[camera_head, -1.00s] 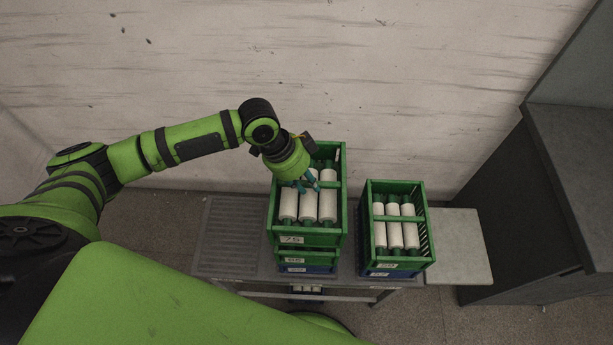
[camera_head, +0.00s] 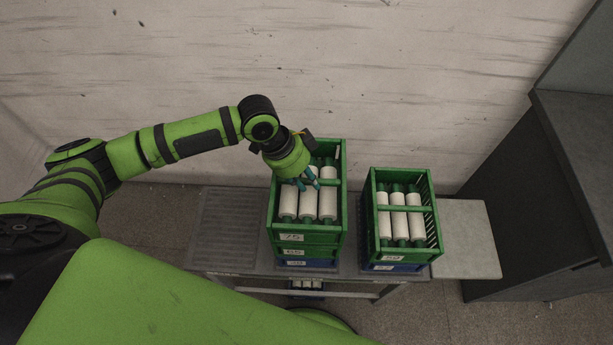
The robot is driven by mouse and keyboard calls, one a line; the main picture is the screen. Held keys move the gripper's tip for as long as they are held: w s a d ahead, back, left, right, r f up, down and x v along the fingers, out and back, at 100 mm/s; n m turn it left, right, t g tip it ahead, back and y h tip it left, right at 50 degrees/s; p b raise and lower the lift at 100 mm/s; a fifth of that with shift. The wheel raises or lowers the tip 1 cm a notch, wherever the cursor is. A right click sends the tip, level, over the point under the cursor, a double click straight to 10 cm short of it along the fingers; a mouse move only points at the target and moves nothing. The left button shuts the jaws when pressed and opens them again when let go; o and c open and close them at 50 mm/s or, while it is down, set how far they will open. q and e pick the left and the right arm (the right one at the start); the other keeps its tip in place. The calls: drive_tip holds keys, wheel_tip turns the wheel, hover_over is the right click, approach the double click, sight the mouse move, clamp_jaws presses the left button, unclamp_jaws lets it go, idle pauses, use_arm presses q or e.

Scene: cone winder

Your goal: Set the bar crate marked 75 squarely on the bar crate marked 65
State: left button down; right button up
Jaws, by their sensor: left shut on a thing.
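The green bar crate marked 75 (camera_head: 291,237) holds white bobbins and is the top crate of the left stack. Directly under it is the green crate marked 65 (camera_head: 293,252); only its front shows. Their front edges look about parallel and lined up, with no clear gap between them. My left gripper (camera_head: 310,184) reaches into crate 75 from above and is shut on its cross bar, fingers among the bobbins. The back and far side of the joint between the crates are hidden. My right gripper is not in view.
A blue crate (camera_head: 293,264) is beneath crate 65. To the right, another green crate (camera_head: 405,257) with bobbins stands on a blue one, a gap away. The grey table (camera_head: 222,232) has free room at left; a pale board (camera_head: 468,240) lies at right. A wall is behind.

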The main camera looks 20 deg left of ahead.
use_arm(q)
drive_tip(key=shift+w+f+b, duration=0.1)
drive_tip(key=shift+f+b, duration=0.2)
drive_tip(key=shift+f, duration=0.2)
drive_tip(key=c, duration=1)
unclamp_jaws()
drive_tip(key=v, duration=1.2)
drive_tip(key=shift+r, duration=0.1)
